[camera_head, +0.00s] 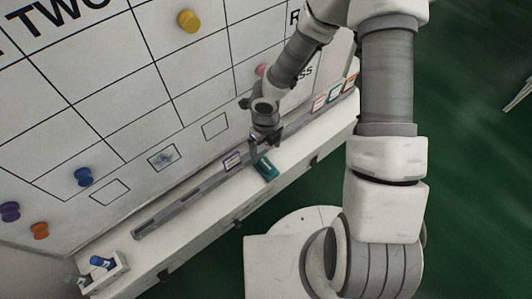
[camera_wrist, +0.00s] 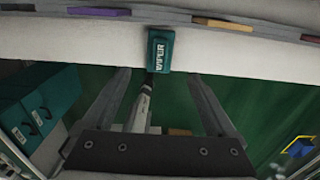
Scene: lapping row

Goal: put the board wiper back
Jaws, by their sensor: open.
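The board wiper (camera_head: 266,167) is a small teal block lying on the white ledge below the whiteboard, near the ledge's front edge. In the wrist view the wiper (camera_wrist: 160,50) shows its "WIPER" lettering, just beyond my fingertips. My gripper (camera_head: 264,141) is over the ledge close beside the wiper. In the wrist view my gripper (camera_wrist: 162,78) is open, with its fingers apart either side of the wiper's line and nothing between them. Whether a finger touches the wiper cannot be told.
The whiteboard (camera_head: 125,125) carries a grid, round magnets and outlined rectangles. A grey rail (camera_head: 190,203) runs along the ledge, with a purple-edged label (camera_head: 232,161) near the wiper and several coloured labels farther right. A white marker holder (camera_head: 108,279) stands at the left end.

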